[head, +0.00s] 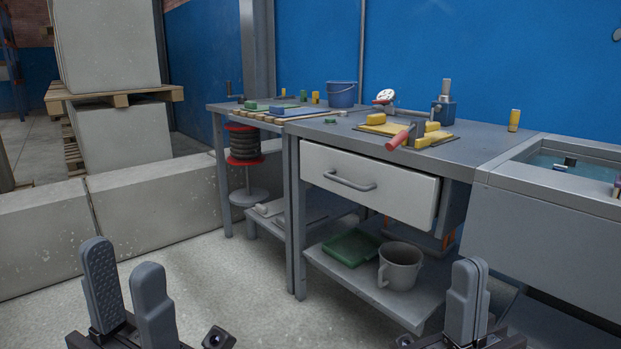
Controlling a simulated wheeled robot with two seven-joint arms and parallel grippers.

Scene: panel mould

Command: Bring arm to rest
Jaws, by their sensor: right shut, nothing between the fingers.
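My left gripper (128,280) is at the lower left of the head view. Its two grey fingers point up and stand apart, with nothing between them. My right gripper (467,300) is at the lower right. Its fingers are together and hold nothing. Both grippers are in front of the workbench (465,160) and appear clear of it. Most of both arms is out of the picture.
The bench has a white drawer (368,185), slightly out, and a lower shelf with a grey mug (400,265) and green folded cloth (351,246). Yellow blocks and a red-handled tool (398,140) lie on top. A sink (560,170) stands right, concrete blocks (150,215) left. Floor between is clear.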

